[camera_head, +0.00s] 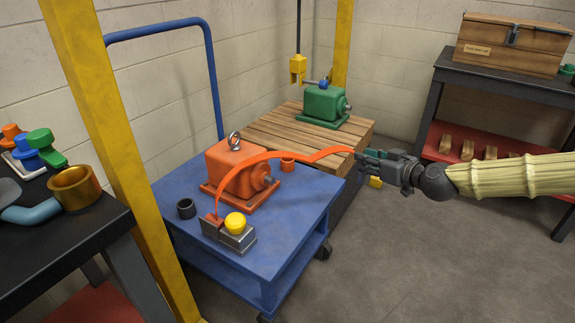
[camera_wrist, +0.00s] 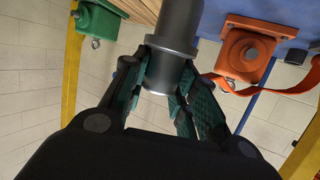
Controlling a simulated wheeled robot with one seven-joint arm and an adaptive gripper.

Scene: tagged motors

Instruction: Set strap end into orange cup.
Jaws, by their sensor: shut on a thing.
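The orange strap (camera_head: 318,154) rises from a grey block (camera_head: 212,230) on the blue cart and arches over to my gripper (camera_head: 362,160). In the wrist view my gripper (camera_wrist: 172,82) is shut on a grey flanged cylinder (camera_wrist: 178,30), which appears to be the strap end. The orange strap (camera_wrist: 285,90) shows there to its right; where it joins the cylinder is hidden.
A green motor (camera_head: 324,105) sits on a wooden pallet (camera_head: 270,128) behind, with a yellow hoist block (camera_head: 297,68) above. A dark bench (camera_head: 75,235) stands left.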

